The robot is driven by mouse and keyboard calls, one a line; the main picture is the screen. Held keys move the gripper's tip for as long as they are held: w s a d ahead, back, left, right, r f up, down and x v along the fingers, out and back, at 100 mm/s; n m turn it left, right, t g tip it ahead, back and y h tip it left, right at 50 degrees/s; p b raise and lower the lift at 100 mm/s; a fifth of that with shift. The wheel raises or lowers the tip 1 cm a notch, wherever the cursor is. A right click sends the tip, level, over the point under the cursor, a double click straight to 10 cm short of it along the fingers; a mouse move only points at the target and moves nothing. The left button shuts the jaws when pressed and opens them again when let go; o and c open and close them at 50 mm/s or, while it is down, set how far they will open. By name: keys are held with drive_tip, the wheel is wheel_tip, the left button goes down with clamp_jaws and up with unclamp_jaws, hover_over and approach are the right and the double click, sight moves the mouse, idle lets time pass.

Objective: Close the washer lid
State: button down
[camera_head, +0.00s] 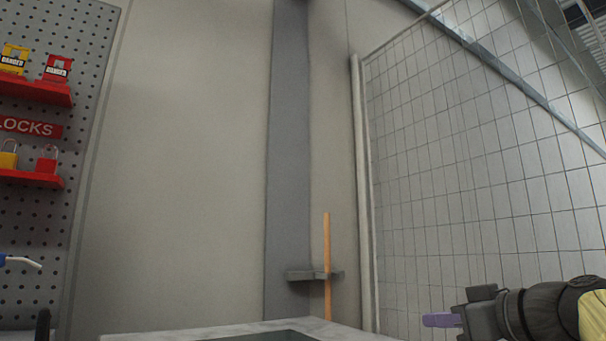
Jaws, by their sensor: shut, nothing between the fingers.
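My gripper (440,320) is at the lower right, with purple fingers pointing left. Its fingers are together and hold nothing. A pale grey flat top (170,332) with a dark panel (265,336) shows at the bottom edge, left of my gripper. It may be part of the washer, but most of it is cut off by the frame. I cannot make out a lid or tell how it stands. My gripper is apart from this top in the picture.
A pegboard (92,70) with red shelves (35,92) and padlocks (46,160) is at the left. A wire mesh fence (470,150) stands at the right. An orange pole (327,260) stands by a grey column (287,150). The space above the pale top looks clear.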

drive_tip(key=shift+s+f+b, duration=0.1)
drive_tip(key=shift+f+b, duration=0.4)
drive_tip(key=shift+f, duration=0.35)
drive_tip(key=shift+r, duration=0.1)
wheel_tip(320, 180, up, 4)
drive_tip(key=p, duration=0.4)
drive_tip(key=s+d+f, duration=0.3)
drive_tip(key=s+d, duration=0.2)
drive_tip(key=s, duration=0.3)
drive_tip(key=shift+f+p, duration=0.25)
drive_tip(key=shift+p, duration=0.1)
drive_tip(key=shift+w, duration=0.1)
